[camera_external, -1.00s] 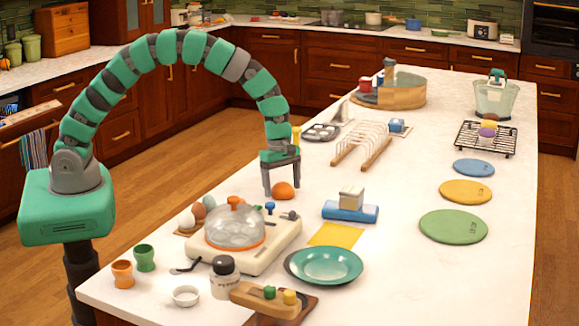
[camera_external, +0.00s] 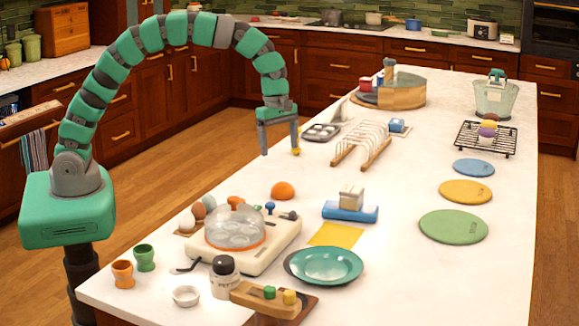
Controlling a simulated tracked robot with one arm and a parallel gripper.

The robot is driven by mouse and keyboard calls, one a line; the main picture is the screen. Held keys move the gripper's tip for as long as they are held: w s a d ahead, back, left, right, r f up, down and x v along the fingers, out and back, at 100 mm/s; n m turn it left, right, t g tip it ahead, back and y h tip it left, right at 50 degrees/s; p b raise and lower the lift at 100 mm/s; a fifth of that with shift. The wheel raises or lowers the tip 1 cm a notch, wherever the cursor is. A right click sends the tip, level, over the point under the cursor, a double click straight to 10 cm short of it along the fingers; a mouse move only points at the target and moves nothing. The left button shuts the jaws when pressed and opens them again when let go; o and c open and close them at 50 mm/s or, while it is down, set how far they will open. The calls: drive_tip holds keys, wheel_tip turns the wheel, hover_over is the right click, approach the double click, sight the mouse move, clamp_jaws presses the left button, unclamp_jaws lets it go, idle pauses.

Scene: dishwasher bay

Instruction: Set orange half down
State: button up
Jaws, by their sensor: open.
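The orange half (camera_external: 283,190) rests dome up on the white counter, just behind the egg cooker and left of the blue block. My gripper (camera_external: 280,152) is open and empty. It hangs above and behind the orange half, clear of it, with its fingers pointing down. A small yellow thing (camera_external: 296,151) shows by the right finger; I cannot tell whether it touches it.
The egg cooker (camera_external: 238,238) with a clear dome stands in front of the orange half. A blue block (camera_external: 350,211) with a pale piece on top is to its right. A wire rack (camera_external: 373,142) stands behind. The counter around the orange half is fairly clear.

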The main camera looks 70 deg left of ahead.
drive_tip(key=s+a+r+m+t, duration=0.2)
drive_tip(key=a+r+m+t, duration=0.25)
drive_tip(key=r, duration=0.75)
drive_tip(key=s+a+r+m+t, duration=0.1)
drive_tip(key=a+r+m+t, duration=0.3)
drive_tip(key=r, duration=0.8)
drive_tip(key=s+a+r+m+t, duration=0.2)
drive_tip(key=a+r+m, duration=0.35)
drive_tip(key=r, duration=0.75)
drive_tip(key=s+a+r+m+t, duration=0.2)
drive_tip(key=s+r+m, duration=0.1)
drive_tip(key=r, duration=0.3)
drive_tip(key=s+a+r+m+t+y, duration=0.1)
drive_tip(key=s+a+r+m+t, duration=0.1)
drive_tip(key=s+r+m, duration=0.2)
wheel_tip(320, 180, up, 3)
drive_tip(key=shift+s+a+r, duration=0.15)
drive_tip(key=shift+s+r, duration=0.05)
drive_tip(key=shift+s, duration=1.05)
drive_tip(key=shift+t, duration=0.25)
wheel_tip(320, 180, down, 6)
drive_tip(key=b, duration=0.5)
drive_tip(key=shift+r, duration=0.25)
